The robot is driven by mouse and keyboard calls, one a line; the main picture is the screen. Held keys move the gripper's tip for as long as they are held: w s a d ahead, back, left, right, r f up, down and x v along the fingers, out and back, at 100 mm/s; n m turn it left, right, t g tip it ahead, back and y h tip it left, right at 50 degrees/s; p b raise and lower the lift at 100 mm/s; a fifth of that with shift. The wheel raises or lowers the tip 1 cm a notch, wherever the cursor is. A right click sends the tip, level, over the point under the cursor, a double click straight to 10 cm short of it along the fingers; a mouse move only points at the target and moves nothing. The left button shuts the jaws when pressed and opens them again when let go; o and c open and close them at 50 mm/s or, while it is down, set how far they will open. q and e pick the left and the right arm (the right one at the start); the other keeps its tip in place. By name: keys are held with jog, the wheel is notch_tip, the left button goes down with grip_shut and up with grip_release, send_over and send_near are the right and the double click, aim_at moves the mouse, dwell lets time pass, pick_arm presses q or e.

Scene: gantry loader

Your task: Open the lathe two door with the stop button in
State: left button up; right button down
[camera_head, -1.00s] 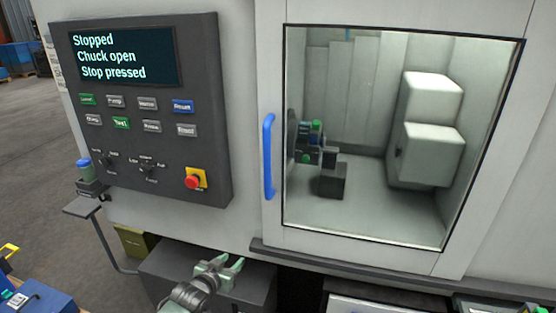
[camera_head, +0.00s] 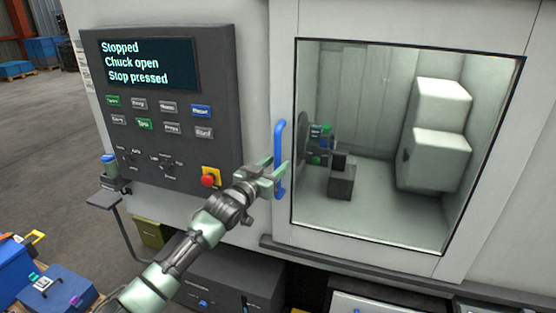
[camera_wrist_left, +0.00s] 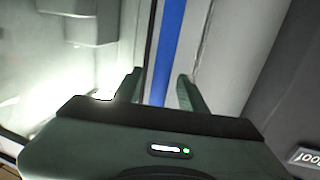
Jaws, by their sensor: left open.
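The lathe door (camera_head: 459,262) is a light grey frame around a large window, and it looks shut. Its blue vertical handle (camera_head: 279,150) is at the door's left edge. In the left wrist view the handle (camera_wrist_left: 168,50) runs between my two fingers. My left gripper (camera_head: 276,176) is open at the lower part of the handle; I cannot tell whether a finger touches it. The red stop button (camera_head: 208,181) sits on a yellow plate at the panel's lower right. The panel screen (camera_head: 149,65) reads "Stopped, Chuck open, Stop pressed". My right gripper is not in view.
The dark control panel (camera_head: 225,100) stands out left of the door, close to my left arm. Through the window are a chuck with a green-marked part and white blocks (camera_head: 440,130). A small shelf (camera_head: 104,199) and blue boxes (camera_head: 60,290) are at lower left.

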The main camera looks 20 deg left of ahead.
pick_arm(q)
jog(key=shift+x, duration=0.75)
jog(key=shift+c, duration=0.2)
grip_shut()
jog(key=shift+f, duration=0.1)
dwell(0.7)
